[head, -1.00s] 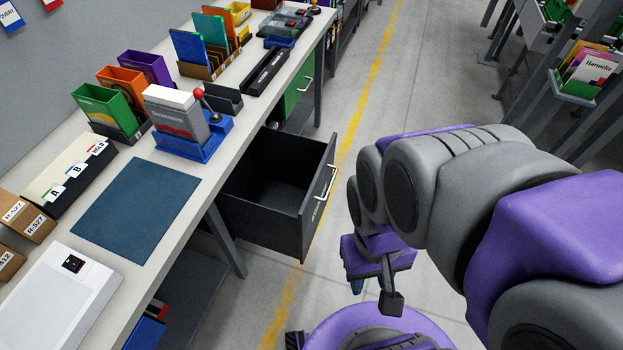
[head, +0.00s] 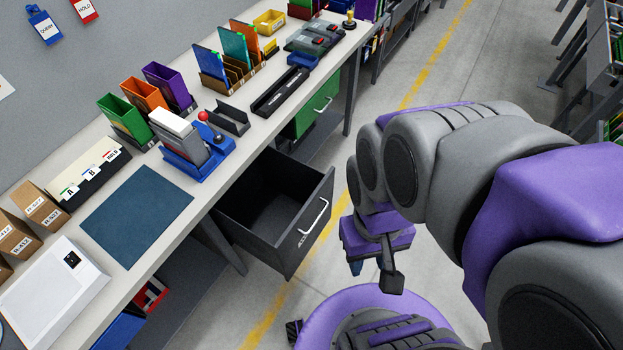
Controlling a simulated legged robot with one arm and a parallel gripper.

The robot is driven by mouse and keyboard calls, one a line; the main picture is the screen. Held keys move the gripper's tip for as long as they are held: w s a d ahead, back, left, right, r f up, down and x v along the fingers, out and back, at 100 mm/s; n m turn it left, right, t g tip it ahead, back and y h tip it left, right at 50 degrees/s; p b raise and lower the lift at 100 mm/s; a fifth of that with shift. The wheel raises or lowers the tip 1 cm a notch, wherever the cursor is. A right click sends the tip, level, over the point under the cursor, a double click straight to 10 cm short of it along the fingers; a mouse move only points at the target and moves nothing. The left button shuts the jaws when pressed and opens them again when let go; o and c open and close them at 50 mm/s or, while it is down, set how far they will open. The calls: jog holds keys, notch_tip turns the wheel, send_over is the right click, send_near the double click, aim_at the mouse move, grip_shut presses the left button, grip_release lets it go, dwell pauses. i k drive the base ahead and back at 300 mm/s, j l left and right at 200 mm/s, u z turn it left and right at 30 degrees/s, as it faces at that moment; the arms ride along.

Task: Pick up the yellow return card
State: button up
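I cannot make out a yellow return card in the head view. My gripper (head: 374,268) hangs below my bent arm, to the right of the open drawer, apart from the bench and over the floor. I see no object in it, but its fingers are partly hidden and I cannot tell whether they are open or shut.
An open, empty-looking black drawer (head: 296,238) juts from the bench (head: 212,187). On the bench are a blue mat (head: 137,214), a white device (head: 50,290), a blue card press (head: 198,160), coloured card holders (head: 145,98) and a yellow bin (head: 270,22). Floor lies right of the drawer.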

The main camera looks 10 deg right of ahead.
aim_at(270, 47)
jog(key=i+l, duration=0.15)
jog(key=l, duration=0.25)
jog(key=i+l, duration=0.2)
jog(key=l, duration=0.15)
jog(key=i+l+u, duration=0.1)
jog(key=l, duration=0.3)
jog(key=i+l, duration=0.2)
jog(key=l, duration=0.15)
jog(key=i+l+u, duration=0.15)
jog(key=i+l, duration=0.45)
jog(key=i+l+u, duration=0.15)
jog(key=i+l, duration=0.45)
jog(key=l, duration=0.15)
jog(key=i+j, duration=0.1)
jog(key=i, duration=0.35)
jog(key=i+j, duration=0.1)
jog(key=i, duration=0.35)
jog(key=j+u, duration=0.05)
